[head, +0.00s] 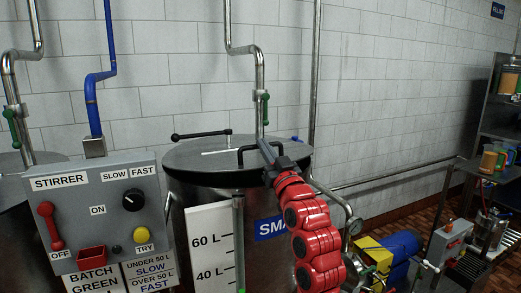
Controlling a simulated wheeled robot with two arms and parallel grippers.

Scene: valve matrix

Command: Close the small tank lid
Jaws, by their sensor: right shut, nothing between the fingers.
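The small tank (186,187) is a metal cylinder in the middle of the head view, with a white litre scale and a partly covered blue sign. Its dark grey round lid (205,158) lies about flat across the top. A black bracket-shaped handle (242,150) stands on the lid, near its middle. My right gripper (266,150) is shut and empty, over the lid's right part, close beside the handle. I cannot tell whether it touches the handle or lid. My red right arm hides the tank's right front. My left gripper is not in view.
A grey stirrer control box (100,205) stands at the front left. A black lever (200,135) and a vertical pipe (259,75) with a green valve handle rise behind the lid.

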